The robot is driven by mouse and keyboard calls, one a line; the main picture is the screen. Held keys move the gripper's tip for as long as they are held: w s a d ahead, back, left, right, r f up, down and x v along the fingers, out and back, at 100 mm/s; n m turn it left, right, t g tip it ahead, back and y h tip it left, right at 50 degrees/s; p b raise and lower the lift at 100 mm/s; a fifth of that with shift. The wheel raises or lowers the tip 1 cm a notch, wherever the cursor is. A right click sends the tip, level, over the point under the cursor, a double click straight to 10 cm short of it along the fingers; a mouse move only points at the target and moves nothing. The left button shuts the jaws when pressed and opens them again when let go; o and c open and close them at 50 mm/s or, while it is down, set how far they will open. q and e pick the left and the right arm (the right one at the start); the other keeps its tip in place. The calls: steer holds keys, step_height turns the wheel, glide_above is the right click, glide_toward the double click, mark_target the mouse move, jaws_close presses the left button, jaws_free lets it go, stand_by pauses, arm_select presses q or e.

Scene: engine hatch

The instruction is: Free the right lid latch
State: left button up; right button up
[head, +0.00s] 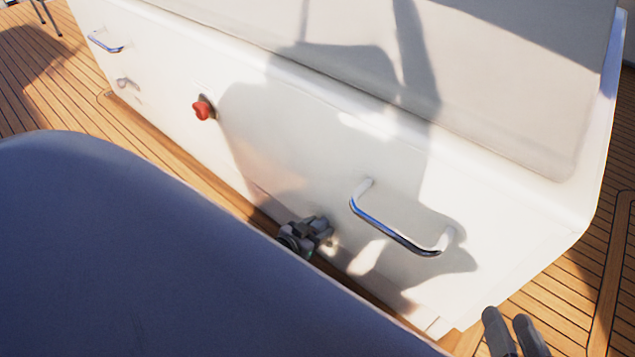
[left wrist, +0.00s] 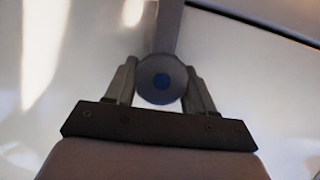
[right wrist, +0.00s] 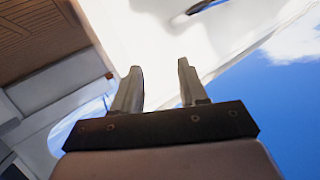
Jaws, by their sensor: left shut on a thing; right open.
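The right lid latch shows in the left wrist view as a round grey disc with a blue centre (left wrist: 160,80), with a grey bar running up from it. My left gripper (head: 310,231) is low at the white front panel and shut on the latch; its fingers (left wrist: 160,95) sit on both sides of the disc. In the head view the gripper largely hides the latch. My right gripper (head: 514,330) is open and empty near the panel's lower right corner. Its spread fingers also show in the right wrist view (right wrist: 158,85).
A chrome handle (head: 395,232) stands out from the panel, right of my left gripper. A red knob (head: 203,108) is further left, and another handle (head: 104,43) and a small metal fitting (head: 127,83) are at the far left. Wooden deck (head: 560,320) lies right of the box.

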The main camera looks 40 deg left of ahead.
arm_select(q)
steer(key=shift+a+n+h, duration=0.1)
steer(key=shift+n+h, duration=0.4)
steer(key=shift+n, duration=0.1)
steer(key=shift+f+n+h, duration=0.1)
steer(key=shift+n+h, duration=0.4)
steer(key=shift+n, duration=0.2)
steer(key=shift+n+h+b, duration=0.4)
steer(key=shift+n+b, duration=0.15)
steer(key=shift+n, duration=0.45)
arm_select(e)
steer(key=shift+s+d+f+t, duration=0.1)
steer(key=shift+s+d+t, duration=0.1)
steer(key=shift+d+t, duration=0.25)
arm_select(q)
steer(key=o, duration=1)
arm_select(e)
steer(key=shift+w, duration=0.1)
